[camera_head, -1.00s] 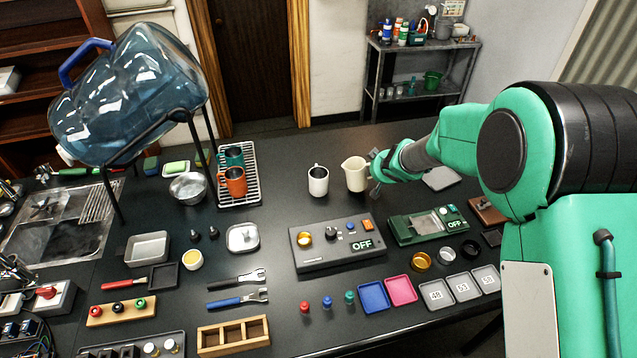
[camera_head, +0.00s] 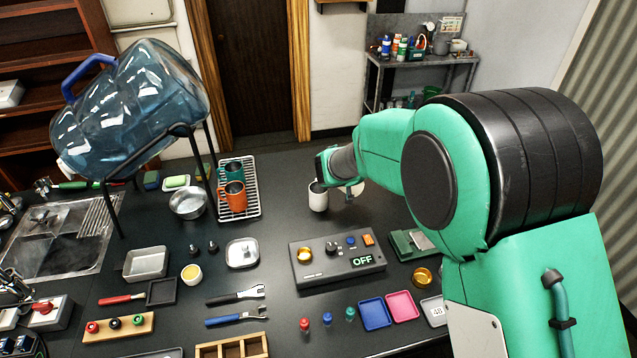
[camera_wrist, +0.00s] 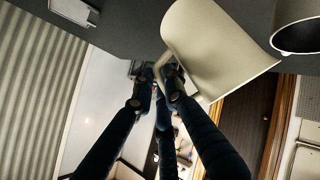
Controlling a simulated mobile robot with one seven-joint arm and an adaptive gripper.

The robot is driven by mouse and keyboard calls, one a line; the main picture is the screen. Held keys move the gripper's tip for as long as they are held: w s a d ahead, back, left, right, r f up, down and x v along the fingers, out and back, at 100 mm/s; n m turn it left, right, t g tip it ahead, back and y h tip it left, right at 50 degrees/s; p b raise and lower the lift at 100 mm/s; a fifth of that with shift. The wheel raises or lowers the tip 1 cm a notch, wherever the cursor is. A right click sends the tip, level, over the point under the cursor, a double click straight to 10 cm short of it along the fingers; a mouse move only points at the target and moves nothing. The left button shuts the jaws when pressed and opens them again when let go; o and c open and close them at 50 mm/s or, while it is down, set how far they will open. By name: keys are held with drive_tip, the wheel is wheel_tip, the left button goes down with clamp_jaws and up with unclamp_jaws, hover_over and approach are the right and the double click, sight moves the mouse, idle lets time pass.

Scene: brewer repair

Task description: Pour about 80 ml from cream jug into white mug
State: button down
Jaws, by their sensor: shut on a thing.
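The cream jug (camera_wrist: 215,50) fills the upper middle of the wrist view, close to my fingers. My gripper (camera_wrist: 160,76) is shut on the jug's handle. In the wrist view the white mug (camera_wrist: 290,38) is at the upper right, beside the jug, and the jug's rim lies at an angle to the mug's rim. In the head view the white mug (camera_head: 317,199) stands on the black table, just left of my gripper (camera_head: 349,193). My arm hides most of the jug there, with only a pale piece (camera_head: 359,187) showing. No liquid stream is visible.
An orange mug (camera_head: 232,197) and a teal mug (camera_head: 234,171) stand on a wire rack (camera_head: 251,204) to the left. A control box reading OFF (camera_head: 335,260) is in front of the white mug. The table between rack and white mug is clear.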

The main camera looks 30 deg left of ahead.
drive_tip(key=shift+s+a+r+n+t+h+p, duration=0.1)
drive_tip(key=shift+a+r+n+t+h+p, duration=0.1)
drive_tip(key=shift+r+p, duration=0.25)
drive_tip(key=shift+s+a+r+n+t+h+p, duration=0.1)
drive_tip(key=shift+r+t+p, duration=0.15)
drive_tip(key=shift+p, duration=0.2)
drive_tip(key=shift+r, duration=0.15)
drive_tip(key=shift+s+a+r+n+t+h+p, duration=0.3)
drive_tip(key=shift+r+p, duration=0.3)
drive_tip(key=shift+p, duration=0.9)
drive_tip(key=shift+a+r+p, duration=0.1)
drive_tip(key=shift+r+p, duration=0.1)
drive_tip(key=shift+p, duration=0.25)
drive_tip(key=shift+s+a+r+n+t+h+p, duration=0.55)
drive_tip(key=shift+a+r+t+h+p, duration=0.2)
drive_tip(key=shift+p, duration=1.3)
drive_tip(key=shift+a, duration=0.1)
